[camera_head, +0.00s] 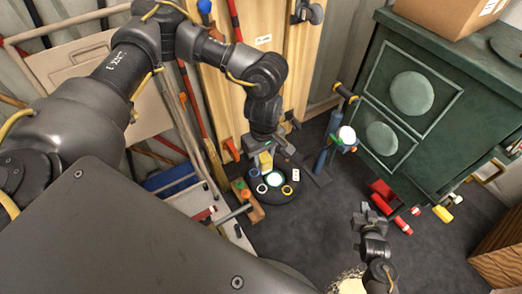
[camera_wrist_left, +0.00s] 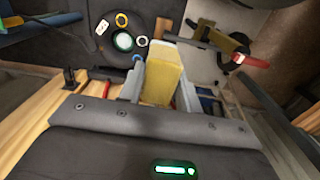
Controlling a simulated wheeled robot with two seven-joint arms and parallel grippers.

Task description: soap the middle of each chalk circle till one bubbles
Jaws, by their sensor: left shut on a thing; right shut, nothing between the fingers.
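A dark round piece (camera_head: 259,197) lies low in the middle of the head view, with a pale bright centre (camera_head: 274,178). Around that centre are a yellow ring (camera_head: 286,190), a white ring (camera_head: 261,188) and a white tag with dark marks (camera_head: 296,174). The left wrist view also shows a blue ring (camera_wrist_left: 137,57). My left gripper (camera_head: 266,153) is shut on a yellow block (camera_wrist_left: 162,76), beside the rings. The block partly overlaps the round piece in the wrist view; contact cannot be told. My right gripper (camera_head: 369,215) is shut and empty, further right.
A green cabinet (camera_head: 440,90) with round panels stands at right, a cardboard box (camera_head: 455,12) on top. Red cylinders (camera_head: 389,194) lie by its foot. Dark floor (camera_head: 320,225) is clear between the grippers.

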